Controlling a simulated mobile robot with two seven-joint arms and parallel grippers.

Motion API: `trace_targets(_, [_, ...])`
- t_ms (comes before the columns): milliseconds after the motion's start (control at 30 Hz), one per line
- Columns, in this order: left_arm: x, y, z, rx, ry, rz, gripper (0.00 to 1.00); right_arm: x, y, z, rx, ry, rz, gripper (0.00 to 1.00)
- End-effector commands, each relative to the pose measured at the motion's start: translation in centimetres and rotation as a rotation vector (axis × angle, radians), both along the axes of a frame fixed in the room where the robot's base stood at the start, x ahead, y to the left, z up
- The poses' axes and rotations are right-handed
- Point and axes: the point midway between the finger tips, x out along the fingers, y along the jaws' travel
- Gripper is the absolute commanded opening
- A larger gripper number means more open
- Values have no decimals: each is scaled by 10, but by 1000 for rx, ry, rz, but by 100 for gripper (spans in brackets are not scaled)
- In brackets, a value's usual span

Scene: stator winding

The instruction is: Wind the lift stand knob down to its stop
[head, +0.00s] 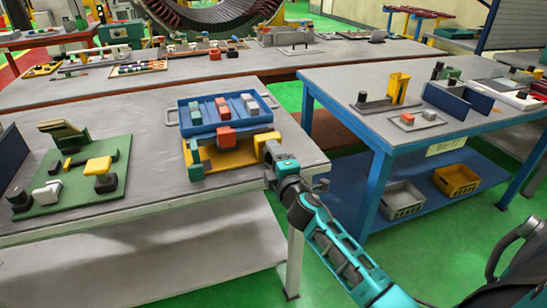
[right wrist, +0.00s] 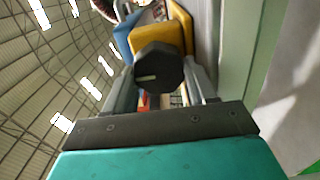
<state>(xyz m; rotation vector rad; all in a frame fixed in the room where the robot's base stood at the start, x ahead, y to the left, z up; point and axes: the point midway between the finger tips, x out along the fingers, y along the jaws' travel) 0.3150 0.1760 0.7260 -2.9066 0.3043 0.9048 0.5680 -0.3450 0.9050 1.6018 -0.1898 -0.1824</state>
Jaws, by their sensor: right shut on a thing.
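The lift stand (head: 232,158) is yellow and stands near the right end of the left front table, with a blue tray (head: 186,117) on top. Its dark, many-sided knob (right wrist: 158,68) bears a pale line mark and fills the middle of the right wrist view. My right gripper (head: 268,152) reaches the right side of the stand, with its fingers on both sides of the knob, shut on it. In the head view the gripper hides the knob. The yellow stand body also shows behind the knob in the right wrist view (right wrist: 181,28). My left gripper is not in view.
The blue tray holds several small coloured blocks. A green board (head: 112,180) with several parts lies to the left on the same table (head: 165,205). A blue-framed table (head: 365,130) stands to the right across a gap. Bare table lies between the green board and the stand.

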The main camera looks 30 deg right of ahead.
Motion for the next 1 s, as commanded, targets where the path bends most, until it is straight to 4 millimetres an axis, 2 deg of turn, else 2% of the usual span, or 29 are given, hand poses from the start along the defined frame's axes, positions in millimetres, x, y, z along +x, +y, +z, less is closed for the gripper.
trace_targets(667, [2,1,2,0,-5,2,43,0,0,-1,-59,16,0,26])
trace_targets(700, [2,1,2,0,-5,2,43,0,0,-1,-59,16,0,60])
trace_targets(933, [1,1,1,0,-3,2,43,0,0,-2,-55,16,0,82])
trace_targets(1000, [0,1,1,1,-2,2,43,0,0,-2,-54,17,0,82])
